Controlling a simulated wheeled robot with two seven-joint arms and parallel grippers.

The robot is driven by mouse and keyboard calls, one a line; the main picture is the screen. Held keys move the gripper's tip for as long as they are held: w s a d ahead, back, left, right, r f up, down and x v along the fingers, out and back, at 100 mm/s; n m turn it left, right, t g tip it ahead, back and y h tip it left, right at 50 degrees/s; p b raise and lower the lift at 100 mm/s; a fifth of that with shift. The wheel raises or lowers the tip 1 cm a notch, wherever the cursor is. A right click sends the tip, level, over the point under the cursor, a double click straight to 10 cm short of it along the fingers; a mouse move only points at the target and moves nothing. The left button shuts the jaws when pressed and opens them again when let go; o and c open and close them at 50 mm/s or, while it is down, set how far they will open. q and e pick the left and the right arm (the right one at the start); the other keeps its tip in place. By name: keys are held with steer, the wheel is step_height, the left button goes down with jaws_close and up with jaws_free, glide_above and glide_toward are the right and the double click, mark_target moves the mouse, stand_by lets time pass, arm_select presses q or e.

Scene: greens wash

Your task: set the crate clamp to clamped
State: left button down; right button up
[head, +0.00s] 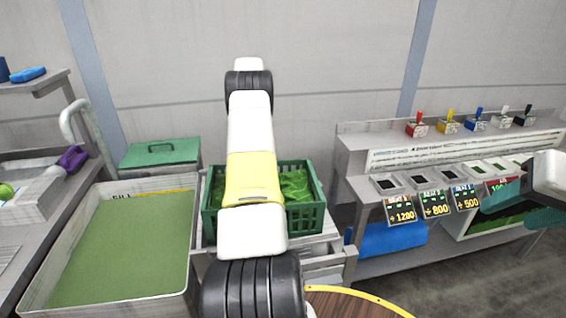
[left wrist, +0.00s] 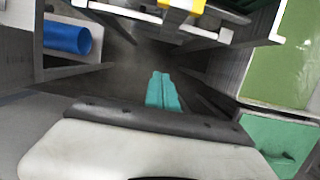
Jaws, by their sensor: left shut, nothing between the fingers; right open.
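A green slatted crate (head: 309,215) with leafy greens inside stands on a grey stand in the middle of the head view. My left arm crosses in front of it and hides its centre. I cannot make out the crate clamp or its setting in either view. My left gripper (left wrist: 163,92) shows in the left wrist view, its teal fingers shut together and empty, over a dark gap. It is hidden in the head view. My right gripper (head: 520,207) is at the far right of the head view, open and empty, in front of the counter.
A basin with a green inside (head: 130,245) stands left of the crate, with a green lidded box (head: 160,152) behind. A counter with coloured levers (head: 448,122) and number displays stands right.

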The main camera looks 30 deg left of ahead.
arm_select(q)
steer(key=s+d+f, duration=0.4)
steer(key=s+f, duration=0.1)
steer(key=f, duration=0.4)
steer(key=shift+d+f, duration=0.15)
stand_by(0.4)
